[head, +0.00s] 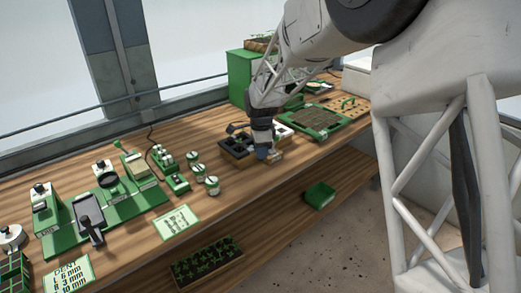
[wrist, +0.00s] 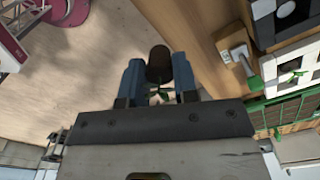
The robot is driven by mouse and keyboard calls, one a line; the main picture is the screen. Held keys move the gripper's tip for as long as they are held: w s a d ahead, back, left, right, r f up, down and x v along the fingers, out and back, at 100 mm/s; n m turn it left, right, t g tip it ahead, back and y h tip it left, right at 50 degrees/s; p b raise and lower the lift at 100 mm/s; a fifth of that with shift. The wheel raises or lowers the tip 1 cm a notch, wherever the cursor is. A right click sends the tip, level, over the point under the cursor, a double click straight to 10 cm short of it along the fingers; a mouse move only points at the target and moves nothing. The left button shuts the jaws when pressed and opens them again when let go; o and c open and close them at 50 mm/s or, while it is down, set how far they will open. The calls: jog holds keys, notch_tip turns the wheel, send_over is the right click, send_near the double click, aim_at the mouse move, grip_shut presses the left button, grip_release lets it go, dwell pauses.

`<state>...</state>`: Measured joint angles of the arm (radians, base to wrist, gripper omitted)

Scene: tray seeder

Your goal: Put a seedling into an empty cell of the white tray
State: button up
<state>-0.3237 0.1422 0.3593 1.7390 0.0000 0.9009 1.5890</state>
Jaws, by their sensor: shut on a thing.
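My gripper (wrist: 158,75) has blue fingers shut on a seedling, a dark brown plug (wrist: 158,60) with small green leaves. In the wrist view the plug is beyond the table's edge, over the pale floor. In the head view my gripper (head: 262,151) is at the bench's front edge, and the seedling is too small to make out. White tray parts (wrist: 288,62) show at the right of the wrist view, with a green seedling (wrist: 292,76) there. In the head view the white tray (head: 283,130) is mostly hidden behind my gripper.
A black celled tray (head: 236,146) stands left of my gripper. A green-framed tray (head: 342,126) with brown cells lies to the right. Small green-and-white jars (head: 211,184) and green devices (head: 112,191) fill the bench's left. A green bin (head: 320,194) sits on the lower shelf.

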jog(key=shift+w, duration=0.15)
dwell(0.3)
jog(key=w+d+r, duration=0.1)
jog(key=w+d, duration=0.2)
jog(key=w, duration=1)
jog(key=w+d+r, duration=0.1)
jog(key=w+d, duration=0.3)
jog(key=w, duration=1)
jog(key=shift+r, duration=0.3)
jog(key=shift+f, duration=0.15)
jog(key=shift+f, duration=3.7)
